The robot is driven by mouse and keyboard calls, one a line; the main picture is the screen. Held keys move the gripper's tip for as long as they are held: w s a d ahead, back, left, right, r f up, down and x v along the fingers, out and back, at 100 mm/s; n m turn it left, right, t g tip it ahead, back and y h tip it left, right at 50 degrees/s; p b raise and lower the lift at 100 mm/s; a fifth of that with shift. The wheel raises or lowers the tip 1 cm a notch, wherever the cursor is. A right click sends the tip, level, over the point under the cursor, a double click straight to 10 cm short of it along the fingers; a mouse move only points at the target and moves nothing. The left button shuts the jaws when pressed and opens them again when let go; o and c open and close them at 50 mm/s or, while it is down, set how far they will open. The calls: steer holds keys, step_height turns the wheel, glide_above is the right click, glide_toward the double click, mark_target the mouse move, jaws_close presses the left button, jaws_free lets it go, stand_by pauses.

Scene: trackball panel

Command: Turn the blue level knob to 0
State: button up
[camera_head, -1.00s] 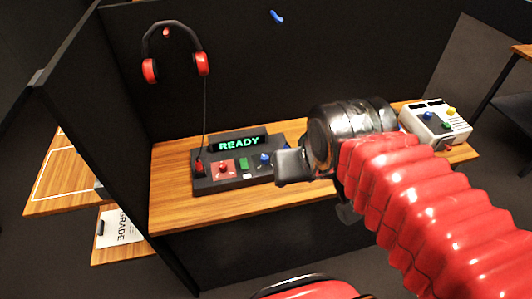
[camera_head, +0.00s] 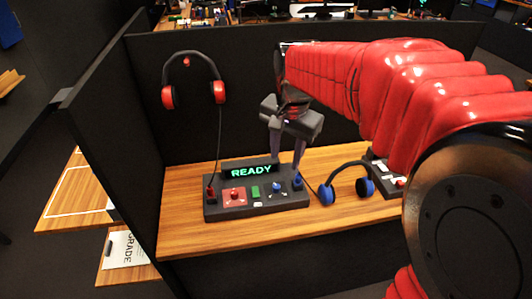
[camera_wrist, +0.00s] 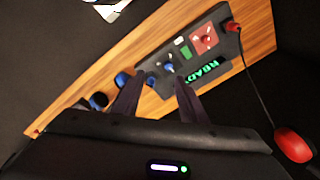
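A dark control panel (camera_head: 240,208) with a lit green READY display (camera_head: 251,171) lies on the wooden table. The blue level knob (camera_head: 277,187) is on its right part and also shows in the wrist view (camera_wrist: 168,67). Its exact setting is too small to read. My gripper (camera_head: 287,165) points down above and behind the panel's right end. Its two fingers are apart with nothing held between them. In the wrist view my gripper (camera_wrist: 157,88) reaches toward the panel's blue end, and the knob lies beyond the fingertips, not touched.
Blue headphones (camera_head: 326,195) rest on the table to the right. Red headphones (camera_head: 168,97) hang on the dark partition (camera_head: 140,130).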

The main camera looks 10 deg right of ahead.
mark_target(277, 186)
steer(key=w+f+m+g, duration=0.1)
steer(key=w+f+m, duration=0.2)
steer(key=w+f, duration=0.2)
steer(key=w, duration=0.3)
steer(key=shift+f+m+g, duration=0.4)
steer(key=shift+f, duration=0.1)
step_height(277, 186, down, 14)
steer(key=shift+r, duration=0.2)
stand_by(0.3)
